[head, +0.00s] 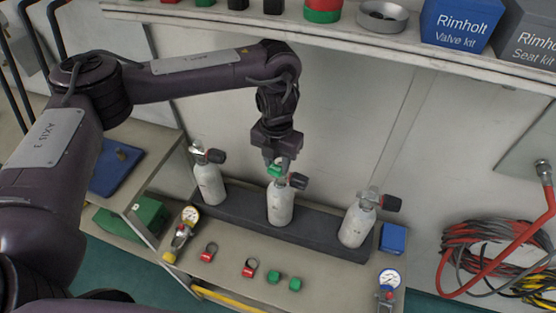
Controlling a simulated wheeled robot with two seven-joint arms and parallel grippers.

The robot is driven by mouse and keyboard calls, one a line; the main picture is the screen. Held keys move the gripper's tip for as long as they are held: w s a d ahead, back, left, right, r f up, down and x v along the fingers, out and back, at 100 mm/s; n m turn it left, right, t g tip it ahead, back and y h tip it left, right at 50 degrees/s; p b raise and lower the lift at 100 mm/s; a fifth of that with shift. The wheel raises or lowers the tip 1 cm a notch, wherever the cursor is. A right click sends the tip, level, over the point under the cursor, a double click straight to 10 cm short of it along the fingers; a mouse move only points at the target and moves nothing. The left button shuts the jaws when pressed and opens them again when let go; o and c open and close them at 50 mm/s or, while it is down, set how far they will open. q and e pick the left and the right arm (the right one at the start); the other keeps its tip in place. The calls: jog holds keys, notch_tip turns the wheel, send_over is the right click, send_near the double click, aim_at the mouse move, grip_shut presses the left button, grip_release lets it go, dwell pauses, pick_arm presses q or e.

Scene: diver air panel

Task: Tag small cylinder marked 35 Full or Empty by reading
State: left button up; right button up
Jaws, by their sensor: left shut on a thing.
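Three small white cylinders stand upright in a dark rack (315,236): a left one (210,184), a middle one (280,203) and a right one (357,226). Each has a metal valve with a dark knob; their markings are too small to read. My left gripper (277,166) points down at the middle cylinder's valve, shut on a green tag (274,171). The tag is at or just above the neck; I cannot tell whether it touches. Two red tags (209,252) (249,267) and two green tags (274,279) (295,284) lie on the bench. My right gripper is out of view.
One gauge (189,215) lies left of the rack, another (389,279) at the bench's right. A blue block (393,238) sits beside the rack. A shelf (330,37) with boxes overhangs behind. Coiled hoses (490,255) hang at right.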

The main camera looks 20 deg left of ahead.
pick_arm(q)
jog(key=shift+f, duration=0.35)
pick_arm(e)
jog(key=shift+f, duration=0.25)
pick_arm(q)
jog(key=shift+f+b, duration=0.15)
jog(key=shift+b, duration=0.15)
jog(key=shift+f, duration=0.25)
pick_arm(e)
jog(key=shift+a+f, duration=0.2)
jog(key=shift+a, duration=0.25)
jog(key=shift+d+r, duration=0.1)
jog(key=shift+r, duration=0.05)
pick_arm(q)
jog(key=shift+f, duration=0.1)
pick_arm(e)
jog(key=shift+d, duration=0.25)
pick_arm(q)
jog(key=shift+f+b, duration=0.5)
jog(key=shift+f, duration=0.05)
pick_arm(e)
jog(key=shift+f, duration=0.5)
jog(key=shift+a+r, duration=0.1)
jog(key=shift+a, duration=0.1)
pick_arm(q)
jog(key=shift+f, duration=0.5)
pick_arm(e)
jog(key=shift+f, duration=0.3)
